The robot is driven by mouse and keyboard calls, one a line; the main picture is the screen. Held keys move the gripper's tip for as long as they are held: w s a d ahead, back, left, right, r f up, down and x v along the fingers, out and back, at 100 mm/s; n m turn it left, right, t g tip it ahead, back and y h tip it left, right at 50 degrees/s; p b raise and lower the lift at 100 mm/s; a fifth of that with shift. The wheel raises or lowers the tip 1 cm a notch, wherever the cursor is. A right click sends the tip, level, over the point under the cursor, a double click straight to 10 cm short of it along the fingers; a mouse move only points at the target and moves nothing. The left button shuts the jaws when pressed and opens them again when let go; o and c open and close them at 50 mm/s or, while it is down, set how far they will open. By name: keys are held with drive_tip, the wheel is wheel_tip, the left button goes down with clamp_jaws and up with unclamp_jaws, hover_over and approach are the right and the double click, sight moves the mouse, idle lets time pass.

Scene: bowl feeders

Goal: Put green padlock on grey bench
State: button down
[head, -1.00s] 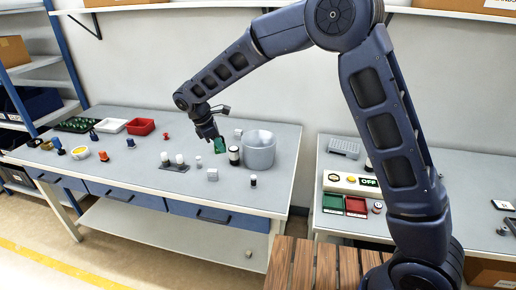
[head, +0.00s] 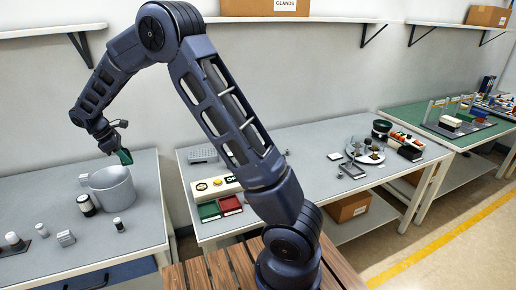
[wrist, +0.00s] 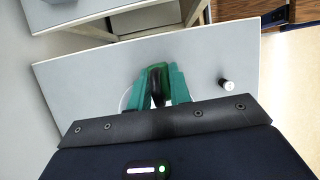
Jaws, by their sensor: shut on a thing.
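The green padlock (head: 125,157) is held in my gripper (head: 118,151), which is shut on it in the air, above and near the grey pot on the left bench. In the wrist view the green padlock (wrist: 178,86) shows just beyond the gripper's dark edge, over a grey bench top. Two grey-topped benches are in the head view: the left one with blue drawers (head: 20,205) and the middle one (head: 300,150). I cannot tell from the pictures which one the task's grey bench is.
The left bench holds a grey pot (head: 112,190), a dark jar (head: 86,205) and small white-topped pieces. A wooden slatted surface (head: 215,268) lies in front.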

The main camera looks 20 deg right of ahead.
drive_tip(key=w+d+f+m+g, duration=0.1)
drive_tip(key=w+d+m, duration=0.3)
drive_tip(key=d, duration=1)
drive_tip(key=w+d+m+g+y, duration=0.15)
drive_tip(key=w+d, duration=0.35)
drive_tip(key=d, duration=0.9)
drive_tip(key=w+d+f+m+g, duration=0.1)
drive_tip(key=w+d+m, duration=0.35)
drive_tip(key=d, duration=0.95)
drive_tip(key=s+d+m+y, duration=0.1)
drive_tip(key=s+d+m, duration=0.3)
drive_tip(key=d, duration=1)
drive_tip(key=s+d+m+g+y, duration=0.15)
drive_tip(key=s+d, duration=0.35)
drive_tip(key=d, duration=0.8)
drive_tip(key=s+d+m+y, duration=0.1)
drive_tip(key=s+d+m, duration=0.3)
drive_tip(key=d, duration=1)
drive_tip(key=shift+n+t, duration=0.3)
drive_tip(key=shift+n, duration=0.25)
drive_tip(key=f, duration=1.3)
drive_tip(key=s+f, duration=0.1)
drive_tip(key=f, duration=0.6)
drive_tip(key=shift+d+f, duration=0.1)
drive_tip(key=shift+f, duration=0.1)
drive_tip(key=shift+f, duration=0.1)
drive_tip(key=c, duration=1.6)
unclamp_jaws()
drive_tip(key=o, duration=0.3)
